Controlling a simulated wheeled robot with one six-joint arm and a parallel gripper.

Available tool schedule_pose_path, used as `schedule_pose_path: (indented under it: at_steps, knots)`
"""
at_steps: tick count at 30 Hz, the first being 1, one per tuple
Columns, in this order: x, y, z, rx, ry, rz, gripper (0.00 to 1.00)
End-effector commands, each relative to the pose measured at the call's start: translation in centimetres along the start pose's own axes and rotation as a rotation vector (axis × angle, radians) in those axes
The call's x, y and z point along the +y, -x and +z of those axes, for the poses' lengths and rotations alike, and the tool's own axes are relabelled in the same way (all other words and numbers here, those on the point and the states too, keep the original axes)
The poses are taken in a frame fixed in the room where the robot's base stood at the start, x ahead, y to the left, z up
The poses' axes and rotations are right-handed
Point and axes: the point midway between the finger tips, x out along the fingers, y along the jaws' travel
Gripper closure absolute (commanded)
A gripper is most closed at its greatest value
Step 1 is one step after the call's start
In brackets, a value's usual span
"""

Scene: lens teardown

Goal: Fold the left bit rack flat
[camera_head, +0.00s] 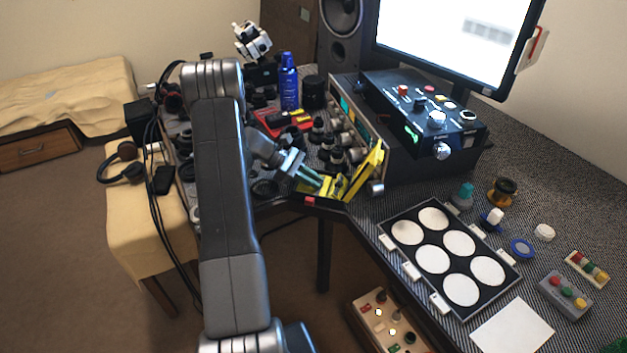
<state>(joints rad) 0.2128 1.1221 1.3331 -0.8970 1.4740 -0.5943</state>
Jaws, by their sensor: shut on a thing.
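A small dark case (328,205) with a red latch lies open at the table's front edge. It holds two yellow bit racks. The left bit rack (336,186) sits low in the case, at my gripper's fingertips; its exact angle is hard to tell. The right bit rack (368,169) stands up steeply, tilted to the right. My gripper (316,181) reaches in from the upper left and is shut on the left bit rack. The fingers hide part of that rack.
A black instrument box with knobs (425,112) stands behind the case. A blue spray can (289,82), a red tool tray (283,122) and several dark lens parts crowd the area behind my gripper. A tray with white discs (446,254) lies to the right.

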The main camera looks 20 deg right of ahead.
Motion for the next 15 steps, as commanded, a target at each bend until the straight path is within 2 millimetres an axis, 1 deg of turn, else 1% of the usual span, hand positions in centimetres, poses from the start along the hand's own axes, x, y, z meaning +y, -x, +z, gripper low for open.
schedule_pose_path:
  at_steps: [3, 4, 6, 7, 15]
  knots:
    - [0.01, 0.01, 0.02, 0.000, 0.000, 0.000, 1.00]
    - [0.01, 0.01, 0.02, 0.000, 0.000, 0.000, 0.80]
    - [0.01, 0.00, 0.02, 0.000, 0.000, 0.000, 0.66]
    - [0.00, 0.00, 0.02, 0.000, 0.000, 0.000, 0.62]
    - [0.00, 0.05, 0.02, 0.001, 0.000, 0.000, 0.62]
